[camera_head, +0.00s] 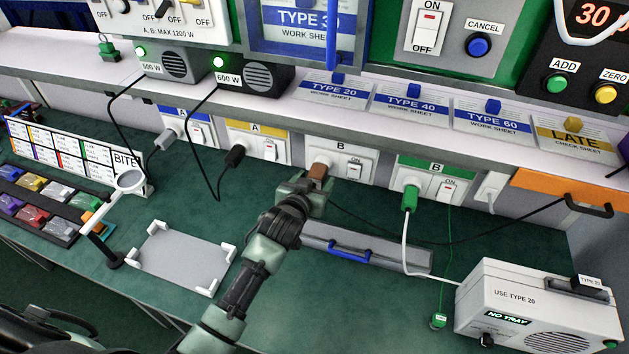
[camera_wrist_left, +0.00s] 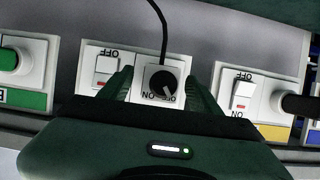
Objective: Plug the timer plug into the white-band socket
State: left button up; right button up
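My left gripper (camera_head: 309,182) is at the plug. Its fingers (camera_wrist_left: 161,82) stand on either side of it, with small gaps visible, so it looks open. My right gripper is not in view.
A green plug (camera_head: 410,198) is in the green-band socket to the right. Grey (camera_head: 166,139) and black (camera_head: 235,156) plugs are to the left. A drawer with a blue handle (camera_head: 350,254), a grey tray (camera_head: 182,256) and a white machine (camera_head: 540,310) occupy the green bench.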

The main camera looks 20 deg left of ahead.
pick_arm(q)
jog(key=b+v, duration=0.2)
jog(key=v, duration=0.5)
jog(key=shift+s+r, duration=0.2)
jog(key=shift+s, duration=0.15)
